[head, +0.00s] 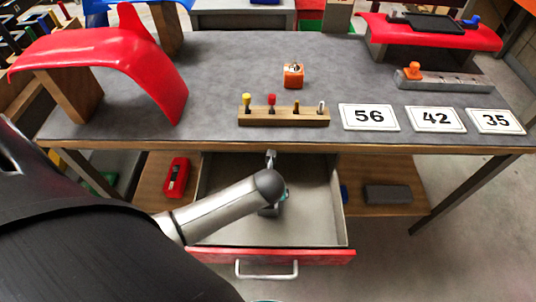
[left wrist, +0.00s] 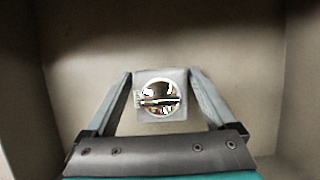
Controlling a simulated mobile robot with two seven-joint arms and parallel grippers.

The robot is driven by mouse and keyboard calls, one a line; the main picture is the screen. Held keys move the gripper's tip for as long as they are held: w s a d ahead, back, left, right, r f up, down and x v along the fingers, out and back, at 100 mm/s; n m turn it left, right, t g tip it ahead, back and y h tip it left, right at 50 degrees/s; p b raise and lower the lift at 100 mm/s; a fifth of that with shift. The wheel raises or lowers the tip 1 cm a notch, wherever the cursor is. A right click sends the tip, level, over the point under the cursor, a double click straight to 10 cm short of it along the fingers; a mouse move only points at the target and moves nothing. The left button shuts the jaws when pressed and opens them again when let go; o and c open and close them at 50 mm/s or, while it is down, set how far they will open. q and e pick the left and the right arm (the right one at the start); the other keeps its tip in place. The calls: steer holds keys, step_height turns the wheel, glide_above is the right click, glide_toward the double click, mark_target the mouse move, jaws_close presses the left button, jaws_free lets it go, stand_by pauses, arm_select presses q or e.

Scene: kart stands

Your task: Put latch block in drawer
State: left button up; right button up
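The drawer (head: 230,240) under the table is pulled open, with a red front and a silver handle. My left arm reaches down into it. My right gripper is not in view.
On the table (head: 220,80) are an orange block (head: 293,75), a wooden peg rack (head: 283,117), number cards (head: 369,117) and a red kart panel (head: 110,60). A red item (head: 176,177) and a dark block (head: 388,194) lie on the shelf beside the drawer.

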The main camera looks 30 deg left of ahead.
arm_select(q)
steer(key=shift+o, duration=0.5)
steer(key=shift+s+r, duration=0.1)
steer(key=shift+r, duration=0.25)
steer(key=p+v, duration=0.5)
steer(key=v, duration=0.5)
steer(key=shift+d+r, duration=0.1)
steer(key=shift+r, duration=0.15)
steer(key=shift+s+d+r, duration=0.1)
steer(key=shift+s+r, duration=0.1)
steer(key=shift+r, duration=0.25)
